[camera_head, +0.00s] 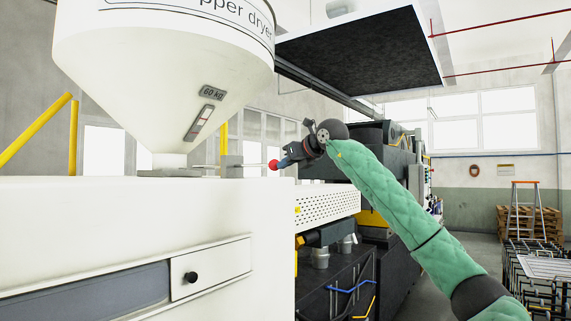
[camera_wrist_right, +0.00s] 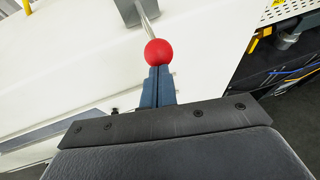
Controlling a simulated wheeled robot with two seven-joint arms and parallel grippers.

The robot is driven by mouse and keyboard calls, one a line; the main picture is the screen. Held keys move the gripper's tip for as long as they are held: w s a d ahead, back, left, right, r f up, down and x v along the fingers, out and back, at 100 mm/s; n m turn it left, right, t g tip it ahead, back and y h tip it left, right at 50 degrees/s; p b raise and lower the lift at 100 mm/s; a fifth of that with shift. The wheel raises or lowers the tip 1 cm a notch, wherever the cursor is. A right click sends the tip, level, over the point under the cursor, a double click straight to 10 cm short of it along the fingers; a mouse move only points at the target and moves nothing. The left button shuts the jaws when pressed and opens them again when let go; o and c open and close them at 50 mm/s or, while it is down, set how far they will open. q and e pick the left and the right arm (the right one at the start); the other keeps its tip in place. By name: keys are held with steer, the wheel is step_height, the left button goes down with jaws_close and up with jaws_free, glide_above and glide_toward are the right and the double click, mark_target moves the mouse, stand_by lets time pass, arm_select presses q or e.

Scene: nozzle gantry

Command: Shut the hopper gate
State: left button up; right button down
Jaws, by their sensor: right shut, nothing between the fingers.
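The white hopper (camera_head: 165,80) ends in a narrow neck above the white machine housing (camera_head: 150,205). The gate's thin rod (camera_head: 235,166) sticks out to the right of the neck and ends in a red ball knob (camera_head: 273,164). In the right wrist view the red knob (camera_wrist_right: 158,52) sits just past the fingertips, with the rod (camera_wrist_right: 147,25) running up to a grey plate (camera_wrist_right: 138,9). My right gripper (camera_head: 280,162) is shut and empty, its blue fingers (camera_wrist_right: 158,72) together at the knob's outer side. I cannot tell whether they touch it. My left gripper is not in view.
The housing top lies below the rod. A perforated white panel (camera_head: 328,208) and dark machine parts (camera_head: 345,275) lie below my right arm. A yellow rail (camera_head: 35,135) stands at the left. A stepladder (camera_head: 525,210) stands far right. Open air surrounds the knob's right side.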

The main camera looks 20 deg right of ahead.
mark_target(260, 166)
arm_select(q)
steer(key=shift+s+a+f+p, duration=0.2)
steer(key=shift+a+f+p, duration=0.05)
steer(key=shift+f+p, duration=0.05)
arm_select(e)
steer(key=w+a, duration=0.1)
steer(key=w, duration=0.1)
steer(key=w+a, duration=0.4)
steer(key=shift+w, duration=0.3)
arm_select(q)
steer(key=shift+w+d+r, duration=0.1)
arm_select(e)
steer(key=shift+a, duration=0.1)
